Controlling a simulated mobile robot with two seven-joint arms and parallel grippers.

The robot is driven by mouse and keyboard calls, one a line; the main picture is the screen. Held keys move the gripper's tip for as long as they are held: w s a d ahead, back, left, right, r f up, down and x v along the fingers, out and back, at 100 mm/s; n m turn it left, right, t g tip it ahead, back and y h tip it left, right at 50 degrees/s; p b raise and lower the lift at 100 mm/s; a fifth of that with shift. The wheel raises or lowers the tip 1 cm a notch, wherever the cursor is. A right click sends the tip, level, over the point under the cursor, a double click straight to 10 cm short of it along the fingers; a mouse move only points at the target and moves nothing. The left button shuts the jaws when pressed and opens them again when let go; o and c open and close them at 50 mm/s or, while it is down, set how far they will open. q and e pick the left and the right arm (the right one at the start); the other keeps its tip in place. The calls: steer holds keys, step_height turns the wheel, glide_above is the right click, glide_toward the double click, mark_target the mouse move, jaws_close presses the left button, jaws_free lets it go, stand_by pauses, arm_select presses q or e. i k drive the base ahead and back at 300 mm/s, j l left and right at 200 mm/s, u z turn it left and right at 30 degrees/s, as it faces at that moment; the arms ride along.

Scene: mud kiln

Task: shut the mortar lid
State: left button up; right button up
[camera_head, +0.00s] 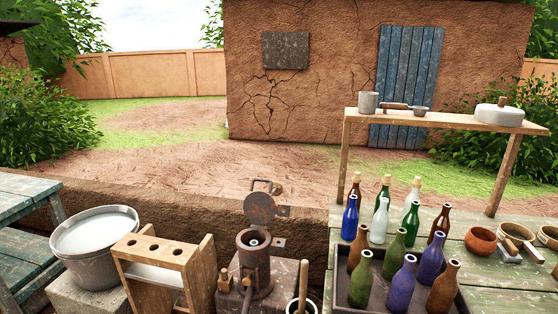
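The mortar (256,264) is a rusty metal cylinder on a stone block at the bottom centre. Its top is open, and something pale shows inside the mouth. The mortar lid (261,209) is a round rusty disc with a handle on it. It stands raised, roughly upright, behind the mouth. Small metal tabs stick out to the right of the lid and of the mortar's rim. Neither of my grippers is in view.
A wooden rack with holes (160,250) stands left of the mortar, beside a large pale basin (95,232). A white bucket (312,306) with a wooden stick is at its right. A tray (341,285) of bottles sits on the green table.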

mark_target(259, 207)
steer(key=z, duration=0.9)
steer(key=j+z, duration=0.45)
steer(key=k+j+z, duration=0.1)
steer(key=j+z, duration=0.3)
steer(key=k+j+z, duration=0.25)
steer(key=j+z, duration=0.25)
steer(key=j, duration=0.25)
steer(key=k+j, duration=0.35)
steer(key=j, duration=0.2)
steer(key=k+j+z, duration=0.15)
steer(key=k+j, duration=0.2)
steer(key=j, duration=0.25)
steer(key=k+j, duration=0.4)
steer(key=j, duration=0.15)
steer(key=i+z, duration=0.05)
